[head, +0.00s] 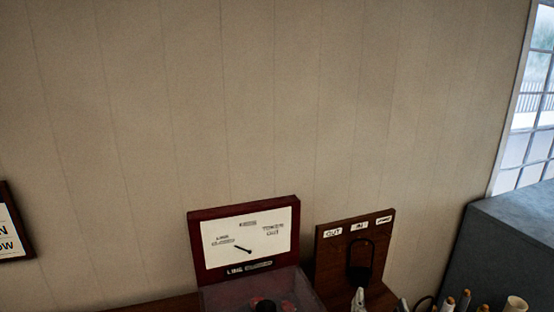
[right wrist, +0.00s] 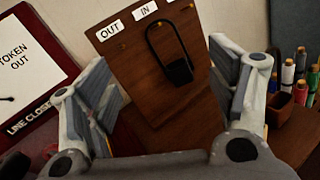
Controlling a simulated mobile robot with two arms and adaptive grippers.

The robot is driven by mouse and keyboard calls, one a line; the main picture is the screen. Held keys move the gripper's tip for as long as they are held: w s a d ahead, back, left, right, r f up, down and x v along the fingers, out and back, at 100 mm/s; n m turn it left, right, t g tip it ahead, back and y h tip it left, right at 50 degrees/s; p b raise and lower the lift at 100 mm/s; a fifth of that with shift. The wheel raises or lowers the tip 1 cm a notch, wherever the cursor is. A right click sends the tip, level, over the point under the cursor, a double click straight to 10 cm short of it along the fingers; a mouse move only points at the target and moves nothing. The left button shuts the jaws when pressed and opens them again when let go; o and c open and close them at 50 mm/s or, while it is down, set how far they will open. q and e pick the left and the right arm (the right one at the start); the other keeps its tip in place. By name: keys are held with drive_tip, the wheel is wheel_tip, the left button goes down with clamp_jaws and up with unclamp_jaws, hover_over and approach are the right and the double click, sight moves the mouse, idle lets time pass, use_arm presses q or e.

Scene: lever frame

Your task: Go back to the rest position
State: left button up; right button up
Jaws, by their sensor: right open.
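My right gripper (right wrist: 162,80) is open in the right wrist view, with grey padded fingers spread wide and nothing between them. It faces a brown wooden board (right wrist: 130,60) with white labels reading OUT and IN. A black hoop with a dark pouch (right wrist: 180,72) hangs on the board, beyond the fingers and apart from them. In the head view the board (head: 330,262) and hoop (head: 360,262) stand low right of centre. A pale fingertip of my right gripper (head: 358,299) shows below the hoop. My left gripper is not in view.
A dark red instrument (head: 194,245) with a white dial and black needle stands left of the board. Several coloured marker-like cylinders (right wrist: 287,75) stand right of the board. A grey cabinet (head: 510,245) and window (head: 530,120) are at right. The wall above is bare.

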drive_tip(key=s+d+f+m+g, duration=0.3)
drive_tip(key=s+f+m+g, duration=0.65)
drive_tip(key=s+m, duration=0.6)
drive_tip(key=s+a+f+m+g+y, duration=0.2)
drive_tip(key=s+a+f+m, duration=0.1)
drive_tip(key=s+m, duration=0.4)
drive_tip(key=s+a+f+m+g+y, duration=0.2)
drive_tip(key=s+a+f+m+g, duration=0.1)
drive_tip(key=s+m, duration=0.45)
drive_tip(key=s+f+b, duration=0.3)
drive_tip(key=f+b, duration=0.3)
drive_tip(key=f, duration=2.8)
use_arm(q)
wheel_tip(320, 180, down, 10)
drive_tip(key=b, duration=0.4)
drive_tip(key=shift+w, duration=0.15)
use_arm(e)
drive_tip(key=s+d+f+n+g, duration=0.1)
drive_tip(key=s+d+f+g, duration=0.1)
drive_tip(key=s+f, duration=1.4)
wheel_tip(320, 180, down, 2)
drive_tip(key=shift+d+f+h, duration=0.1)
drive_tip(key=shift+d+h, duration=0.2)
drive_tip(key=shift+d, duration=0.35)
